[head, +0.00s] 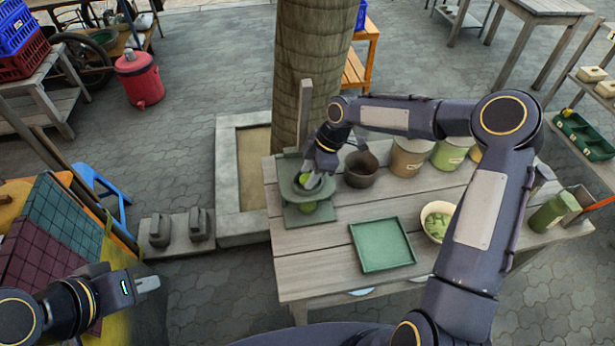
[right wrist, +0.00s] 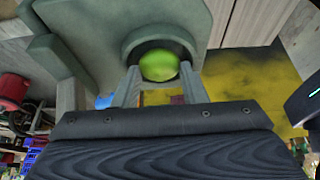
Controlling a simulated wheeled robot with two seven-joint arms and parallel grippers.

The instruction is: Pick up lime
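A bright green lime (right wrist: 159,66) sits inside the dark round opening of a grey-green stand (right wrist: 205,35) in the right wrist view. In the head view, the stand (head: 292,214) is at the table's left end, and the lime (head: 308,180) shows as a small green patch beside my right gripper (head: 318,182). The right fingers reach into the ring, one on each side of the lime; they look spread, and contact is not clear. My left gripper (head: 148,284) is at the lower left, away from the table; its finger gap is not readable.
A dark pot (head: 361,170) stands just right of the stand, with several buckets (head: 409,157) beyond it. A green tray (head: 382,245) lies on the wooden table (head: 318,262). A bowl of green pieces (head: 427,209) is partly behind my right arm. A tree trunk (head: 300,60) rises behind.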

